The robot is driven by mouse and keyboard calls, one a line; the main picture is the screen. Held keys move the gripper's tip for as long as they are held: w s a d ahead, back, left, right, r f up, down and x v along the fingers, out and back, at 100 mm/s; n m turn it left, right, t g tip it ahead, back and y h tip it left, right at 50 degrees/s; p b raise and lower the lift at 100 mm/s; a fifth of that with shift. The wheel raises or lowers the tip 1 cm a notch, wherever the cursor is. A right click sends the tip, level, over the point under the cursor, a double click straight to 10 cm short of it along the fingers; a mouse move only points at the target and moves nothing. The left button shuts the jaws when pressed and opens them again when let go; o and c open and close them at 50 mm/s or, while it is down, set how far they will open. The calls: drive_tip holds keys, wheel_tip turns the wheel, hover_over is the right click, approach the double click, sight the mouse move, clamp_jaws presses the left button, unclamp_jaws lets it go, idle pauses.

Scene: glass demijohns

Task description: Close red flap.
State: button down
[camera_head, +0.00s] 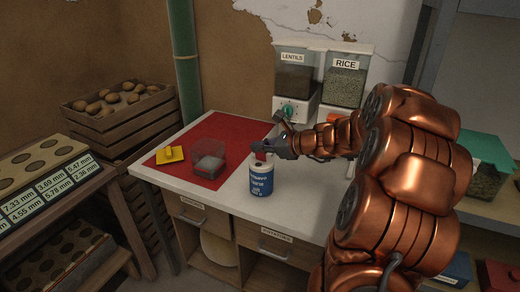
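A blue and white can (261,180) stands upright on the white counter, right of the red mat. A small red piece (261,156) shows at its top, just under my gripper; it looks like the red flap. Its angle is hard to make out because my gripper partly covers it. My gripper (266,132) reaches in from the right above the can. Its dark fingers look spread, one pointing up and one pointing left over the can's top. Nothing shows between them. Whether the lower finger touches the flap cannot be told.
A clear square container (208,158) and a yellow lidded piece (170,155) sit on the red mat (215,127). Lentil (294,80) and rice (344,86) dispensers stand at the back. The counter's front right (300,205) is bare.

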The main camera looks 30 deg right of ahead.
drive_tip(key=shift+s+a+f+n+t+h+b, duration=0.35)
drive_tip(key=shift+a+n+b, duration=0.35)
drive_tip(key=shift+b, duration=1.4)
drive_tip(key=shift+s+a+f+n+t+h+b, duration=0.3)
drive_tip(key=shift+n+b, duration=0.6)
drive_tip(key=shift+b, duration=1.15)
drive_tip(key=f+n+t+b, duration=0.1)
drive_tip(key=n+b, duration=0.1)
drive_tip(key=b, duration=0.5)
drive_tip(key=a+f+n+t+h+b, duration=0.1)
drive_tip(key=f+n+b, duration=0.1)
drive_tip(key=b, duration=0.5)
drive_tip(key=s+a+f+n+t+h+b, duration=0.1)
drive_tip(key=n+b, duration=0.3)
drive_tip(key=b, duration=0.4)
drive_tip(key=shift+s+a+f+t, duration=0.1)
drive_tip(key=shift+f+t, duration=0.25)
drive_tip(key=shift+t, duration=0.2)
drive_tip(key=shift+n, duration=0.4)
drive_tip(key=shift+r, duration=0.1)
drive_tip(key=c, duration=1.9)
unclamp_jaws()
drive_tip(key=o, duration=0.5)
drive_tip(key=shift+o, duration=0.2)
